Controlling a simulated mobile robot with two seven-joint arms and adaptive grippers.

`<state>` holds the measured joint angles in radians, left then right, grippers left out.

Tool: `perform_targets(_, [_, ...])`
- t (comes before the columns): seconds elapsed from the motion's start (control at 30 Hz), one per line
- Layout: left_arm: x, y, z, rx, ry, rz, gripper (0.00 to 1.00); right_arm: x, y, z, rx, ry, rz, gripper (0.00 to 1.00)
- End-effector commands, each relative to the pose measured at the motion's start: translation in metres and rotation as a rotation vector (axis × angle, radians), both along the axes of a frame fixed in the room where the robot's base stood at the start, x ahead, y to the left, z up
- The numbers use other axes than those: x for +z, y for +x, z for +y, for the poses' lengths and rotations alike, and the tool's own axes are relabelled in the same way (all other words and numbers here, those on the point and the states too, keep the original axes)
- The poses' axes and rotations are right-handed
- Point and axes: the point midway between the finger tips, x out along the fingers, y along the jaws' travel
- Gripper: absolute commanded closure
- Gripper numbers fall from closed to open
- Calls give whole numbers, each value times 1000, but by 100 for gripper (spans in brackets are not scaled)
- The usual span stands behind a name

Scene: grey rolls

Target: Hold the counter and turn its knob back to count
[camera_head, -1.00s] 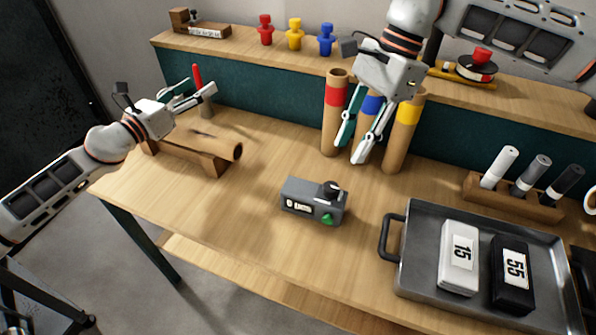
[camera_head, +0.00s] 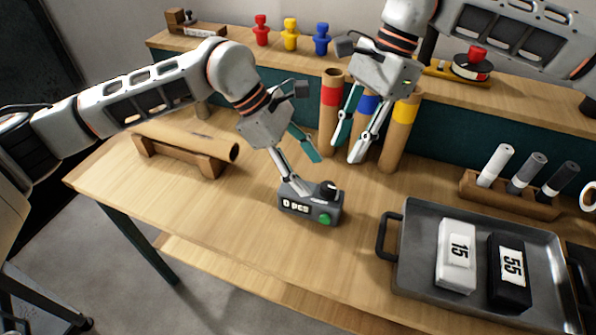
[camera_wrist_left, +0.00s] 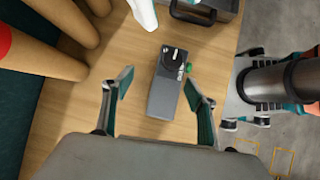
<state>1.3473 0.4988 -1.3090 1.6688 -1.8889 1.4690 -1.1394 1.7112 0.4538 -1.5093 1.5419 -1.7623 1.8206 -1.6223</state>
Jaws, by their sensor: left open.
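The grey counter (camera_head: 310,207) stands on the table, its display reading "0 PCS". It has a black knob (camera_head: 328,189) on top at the right and a green button (camera_head: 325,219) on the front. My left gripper (camera_head: 305,173) is open just above the counter, one finger in front of its left part. In the left wrist view the counter (camera_wrist_left: 163,100) shows between the two spread fingers, with a gap on each side, its knob (camera_wrist_left: 174,55) away from my palm. My right gripper (camera_head: 349,152) is open and empty, behind and above the counter, by the upright tubes.
A metal tray (camera_head: 392,272) with a white block and a black block, marked 15 and 55, is right of the counter. A brown roll (camera_head: 190,140) lies on a wooden rack at left. Tubes (camera_head: 398,140) stand behind.

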Motion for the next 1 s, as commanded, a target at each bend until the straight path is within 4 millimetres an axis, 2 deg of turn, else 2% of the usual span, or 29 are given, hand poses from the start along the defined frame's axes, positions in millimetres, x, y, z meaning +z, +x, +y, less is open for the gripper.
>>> perform_targets(0.13, [-2,-8,10,-44,135,-10,42,0,0,0,0,0,0,72])
perform_targets(0.33, [-9,-12,14,-59,196,-10,42,0,0,0,0,0,0,72])
perform_targets(0.7, [-56,-18,-4,-59,194,-8,42,0,0,0,0,0,0,72])
perform_targets(1.0, [-75,-19,-12,-58,194,-11,42,0,0,0,0,0,0,72])
